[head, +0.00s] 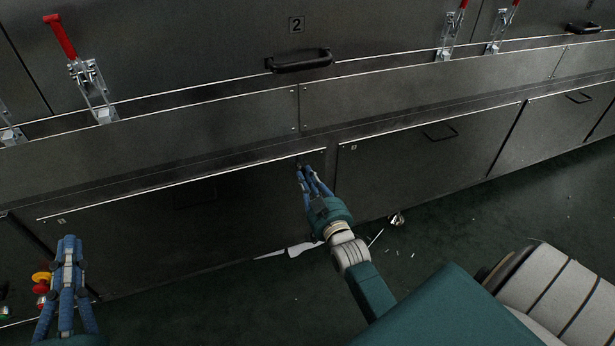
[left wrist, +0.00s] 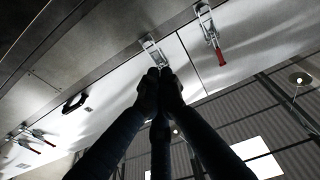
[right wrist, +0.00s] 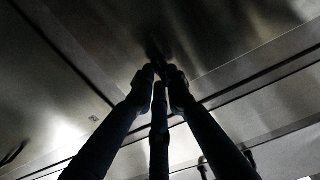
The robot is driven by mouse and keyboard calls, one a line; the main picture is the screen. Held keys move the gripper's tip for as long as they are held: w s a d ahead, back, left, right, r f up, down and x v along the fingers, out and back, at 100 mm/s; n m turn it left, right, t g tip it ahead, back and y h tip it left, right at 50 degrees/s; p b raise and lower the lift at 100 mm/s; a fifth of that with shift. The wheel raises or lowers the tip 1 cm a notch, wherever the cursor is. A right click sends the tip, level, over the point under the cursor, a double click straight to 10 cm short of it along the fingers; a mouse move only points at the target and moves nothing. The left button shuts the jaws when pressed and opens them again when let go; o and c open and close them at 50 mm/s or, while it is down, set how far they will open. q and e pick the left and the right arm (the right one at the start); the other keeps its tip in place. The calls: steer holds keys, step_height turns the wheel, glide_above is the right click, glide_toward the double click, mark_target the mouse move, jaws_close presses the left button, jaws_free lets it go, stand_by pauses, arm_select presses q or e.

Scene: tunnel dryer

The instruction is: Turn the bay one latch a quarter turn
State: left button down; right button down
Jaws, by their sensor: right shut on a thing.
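The bay one latch (head: 299,164) appears as a small dark piece at the top right corner of a dark lower door panel (head: 240,215). My right gripper (head: 303,170) reaches up to it and is shut on it. In the right wrist view the fingertips (right wrist: 160,70) meet at a dark spot on the metal; they and the shadow hide most of the latch, so its angle cannot be read. My left gripper (head: 68,242) is away at the lower left, fingers together and empty, pointing up. It also shows in the left wrist view (left wrist: 159,74).
Red-handled toggle clamps (head: 88,80) and a black handle (head: 300,61) line the upper panels. Another lower panel (head: 430,150) is to the right. A red and yellow button (head: 41,280) is beside my left gripper. The dark green floor (head: 430,230) has small litter.

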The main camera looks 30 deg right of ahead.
arm_select(q)
steer(key=s+a+f+g+y+p, duration=0.25)
steer(key=s+f+g, duration=0.3)
steer(key=f, duration=0.55)
steer(key=s+a+f+g+y+p, duration=0.1)
steer(key=s+a+f+g+p, duration=0.15)
steer(key=s+f+g, duration=0.6)
steer(key=w+t+b, duration=0.1)
steer(key=w+t, duration=0.3)
steer(key=w, duration=0.3)
steer(key=shift+w+d+r+b, duration=0.3)
steer(key=shift+d+r, duration=0.1)
steer(key=shift+r, duration=0.05)
arm_select(e)
steer(key=shift+f+m, duration=0.15)
steer(key=shift+m, duration=2.8)
steer(key=shift+f+m, duration=0.15)
steer(key=shift+m, duration=2.75)
steer(key=shift+f+m, duration=0.15)
steer(key=shift+m, duration=2.8)
steer(key=c, duration=1.7)
jaws_free()
steer(key=shift+c, duration=0.2)
arm_select(q)
steer(key=shift+s+f, duration=0.15)
steer(key=shift+h, duration=0.25)
